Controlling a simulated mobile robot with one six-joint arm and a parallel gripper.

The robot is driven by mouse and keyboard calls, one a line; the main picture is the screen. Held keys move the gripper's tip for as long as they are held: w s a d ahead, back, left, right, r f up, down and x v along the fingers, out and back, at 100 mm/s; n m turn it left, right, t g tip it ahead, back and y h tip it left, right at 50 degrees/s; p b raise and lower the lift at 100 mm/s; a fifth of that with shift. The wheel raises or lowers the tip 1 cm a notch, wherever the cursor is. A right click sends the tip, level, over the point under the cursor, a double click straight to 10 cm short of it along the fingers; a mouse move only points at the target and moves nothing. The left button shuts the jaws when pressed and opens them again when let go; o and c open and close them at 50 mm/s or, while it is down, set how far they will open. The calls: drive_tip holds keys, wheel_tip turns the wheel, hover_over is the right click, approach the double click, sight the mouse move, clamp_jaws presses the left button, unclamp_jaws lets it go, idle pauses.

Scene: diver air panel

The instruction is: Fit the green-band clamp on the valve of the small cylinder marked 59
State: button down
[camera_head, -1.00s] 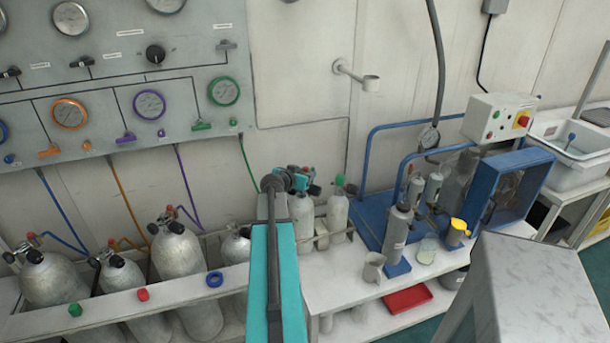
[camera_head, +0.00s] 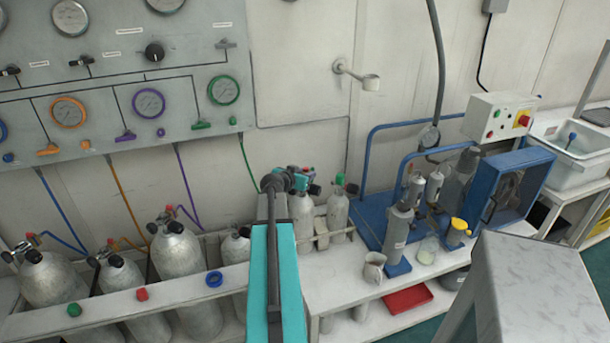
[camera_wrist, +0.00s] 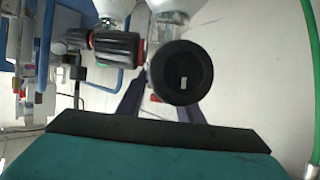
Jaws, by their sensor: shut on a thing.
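My gripper (camera_head: 308,181) is out over the back of the bench, in front of the wall. In the wrist view its dark fingers (camera_wrist: 165,92) are shut on a piece with a round black knob, which I take for the green-band clamp (camera_wrist: 182,78). The knob hides the grip and its band. A black knob with a red ring (camera_wrist: 118,45) and metal valve parts show just beyond, close to the clamp; I cannot tell whether they touch. Two small cylinders stand below and beside the gripper, one (camera_head: 302,215) and another (camera_head: 338,213) with a green top. No number is readable.
A green hose (camera_head: 247,160) hangs from the panel (camera_head: 110,85). Larger cylinders, one here (camera_head: 178,250), stand in a white rack at left. A blue stand (camera_head: 372,222), a grey cylinder (camera_head: 397,232) and a jug (camera_head: 374,267) stand at right.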

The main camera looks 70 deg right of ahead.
drive_tip(key=shift+f+b, duration=0.2)
drive_tip(key=shift+b, duration=0.25)
idle(0.5)
drive_tip(key=c, duration=1.2)
unclamp_jaws()
drive_tip(key=shift+o, duration=0.2)
drive_tip(key=shift+a, duration=0.1)
drive_tip(key=b+v, duration=0.3)
drive_tip(key=v, duration=1)
drive_tip(key=shift+a+r, duration=0.2)
drive_tip(key=shift+a, duration=0.1)
